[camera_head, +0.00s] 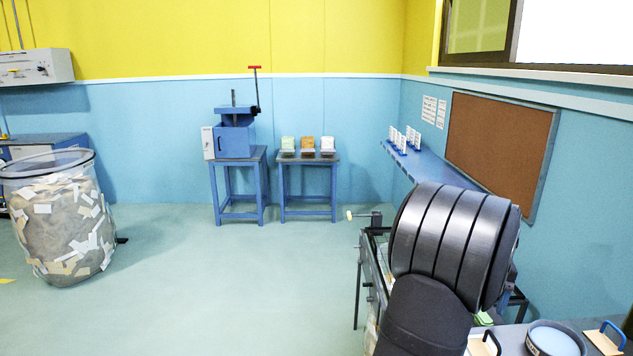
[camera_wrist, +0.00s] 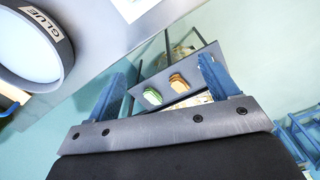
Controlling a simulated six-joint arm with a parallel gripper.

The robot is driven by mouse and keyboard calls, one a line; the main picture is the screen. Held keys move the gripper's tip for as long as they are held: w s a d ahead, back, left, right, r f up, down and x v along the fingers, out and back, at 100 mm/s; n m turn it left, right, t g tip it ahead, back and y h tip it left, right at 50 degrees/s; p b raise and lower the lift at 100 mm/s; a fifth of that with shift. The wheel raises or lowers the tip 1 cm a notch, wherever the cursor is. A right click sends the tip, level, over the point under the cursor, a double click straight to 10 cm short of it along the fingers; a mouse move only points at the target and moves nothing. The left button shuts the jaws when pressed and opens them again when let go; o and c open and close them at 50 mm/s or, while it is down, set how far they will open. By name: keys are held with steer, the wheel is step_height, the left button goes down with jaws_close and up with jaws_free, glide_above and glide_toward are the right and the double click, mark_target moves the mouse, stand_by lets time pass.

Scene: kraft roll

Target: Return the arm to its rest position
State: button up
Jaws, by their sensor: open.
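My gripper (camera_wrist: 165,82) shows in the wrist view with its two blue fingers spread wide apart. Nothing is held between them. Behind the gap, at some distance, are a green piece (camera_wrist: 152,96) and an orange-brown piece (camera_wrist: 178,83) on a dark panel. In the head view my gripper cannot be made out, and dark bulk in the right foreground hides much of the bench there. The rest position itself is not marked in either view.
A round tub marked GLUE (camera_wrist: 28,45) is left of my gripper; it also shows in the head view (camera_head: 553,341), beside a blue-handled board (camera_head: 604,338). A scrap-filled clear bin (camera_head: 62,225) and blue press (camera_head: 235,138) stand farther off. The middle floor is clear.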

steer(key=w+a+f, duration=0.3)
steer(key=a+f, duration=0.1)
steer(key=shift+a+n, duration=0.25)
steer(key=shift+n, duration=0.05)
steer(key=shift+d+r, duration=0.1)
steer(key=s+d+r+m, duration=0.3)
steer(key=s+d+r, duration=0.6)
steer(key=s+d, duration=0.3)
steer(key=shift+s+d+r, duration=0.15)
steer(key=shift+s+r, duration=0.25)
steer(key=shift+s, duration=0.1)
steer(key=shift+w, duration=0.15)
